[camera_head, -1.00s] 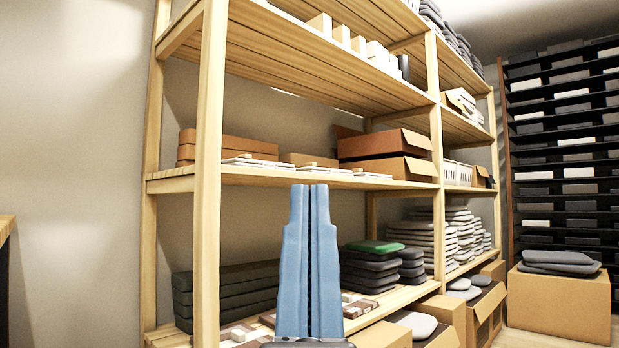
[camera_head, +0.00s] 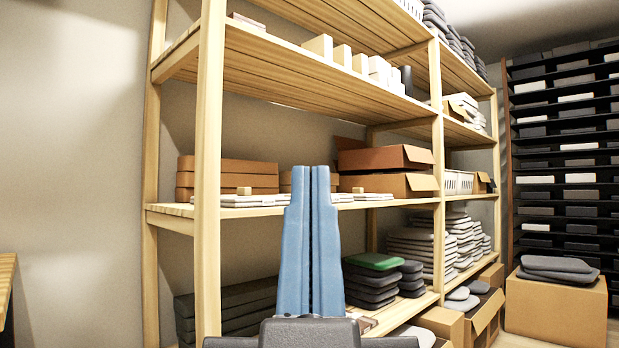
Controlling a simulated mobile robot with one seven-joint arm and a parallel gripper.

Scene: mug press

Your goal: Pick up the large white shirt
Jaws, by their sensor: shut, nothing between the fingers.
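My gripper (camera_head: 309,240) points upward at the bottom middle of the head view. Its two blue fingers are shut together, with nothing between them. It is in front of the wooden shelving unit (camera_head: 208,150) and hides part of the middle and lower shelves. Folded pale grey or whitish items (camera_head: 415,244) are stacked on the lower shelf, right of my gripper. More pale folded items (camera_head: 462,108) lie on a shelf farther right. I cannot tell which of these, if any, is the large white shirt.
Dark folded stacks with a green item (camera_head: 374,261) on top sit just right of my gripper. Brown boxes (camera_head: 385,157) stand on the middle shelf. A dark rack (camera_head: 565,150) stands behind. A wooden edge (camera_head: 6,280) shows at left.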

